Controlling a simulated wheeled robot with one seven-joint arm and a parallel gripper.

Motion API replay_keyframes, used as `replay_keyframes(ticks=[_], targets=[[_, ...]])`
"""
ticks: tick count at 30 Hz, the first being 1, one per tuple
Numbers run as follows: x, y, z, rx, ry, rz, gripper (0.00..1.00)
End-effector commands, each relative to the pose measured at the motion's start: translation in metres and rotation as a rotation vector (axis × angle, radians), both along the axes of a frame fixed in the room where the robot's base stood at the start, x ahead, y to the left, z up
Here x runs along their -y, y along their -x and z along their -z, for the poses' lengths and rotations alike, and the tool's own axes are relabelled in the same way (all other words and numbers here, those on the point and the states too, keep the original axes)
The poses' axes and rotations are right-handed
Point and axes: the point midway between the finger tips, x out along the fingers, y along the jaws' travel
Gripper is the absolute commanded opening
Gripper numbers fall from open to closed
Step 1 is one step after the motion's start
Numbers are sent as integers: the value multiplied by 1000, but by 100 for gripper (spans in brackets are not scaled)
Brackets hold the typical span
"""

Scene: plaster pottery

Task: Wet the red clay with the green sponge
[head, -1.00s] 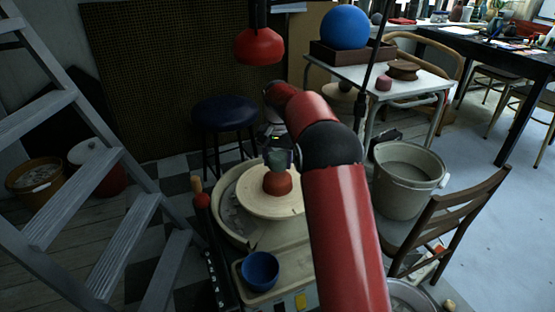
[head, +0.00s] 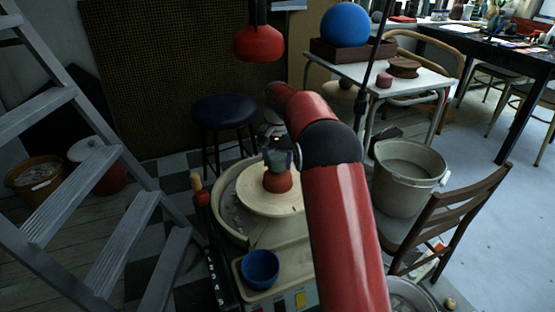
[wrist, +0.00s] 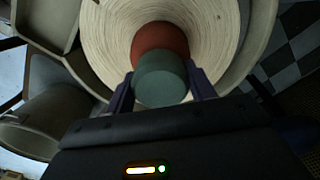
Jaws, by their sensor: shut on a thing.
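The red clay (head: 279,182) is a rounded lump in the middle of the pale wheel disc (head: 262,205). In the wrist view the clay (wrist: 158,38) shows just beyond the green sponge (wrist: 161,78). My gripper (head: 277,158) is over the clay in the head view, its fingers closed on the sides of the sponge. The sponge overlaps the clay's near side in the wrist view and appears to be against it; I cannot tell for certain whether they touch. The underside of the sponge is hidden.
A blue bowl (head: 260,269) sits at the front of the wheel. A grey bucket (head: 408,178) stands on a chair (head: 455,215) to the right. A ladder (head: 100,180) stands at left, a blue stool (head: 224,112) behind, and a red lamp (head: 258,44) hangs above.

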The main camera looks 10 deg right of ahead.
Motion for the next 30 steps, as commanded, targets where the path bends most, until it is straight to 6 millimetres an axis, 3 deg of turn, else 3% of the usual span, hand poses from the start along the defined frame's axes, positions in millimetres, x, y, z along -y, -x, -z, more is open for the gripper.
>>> replay_keyframes(ticks=[30], targets=[[0, 0, 11, 0, 0, 0, 36]])
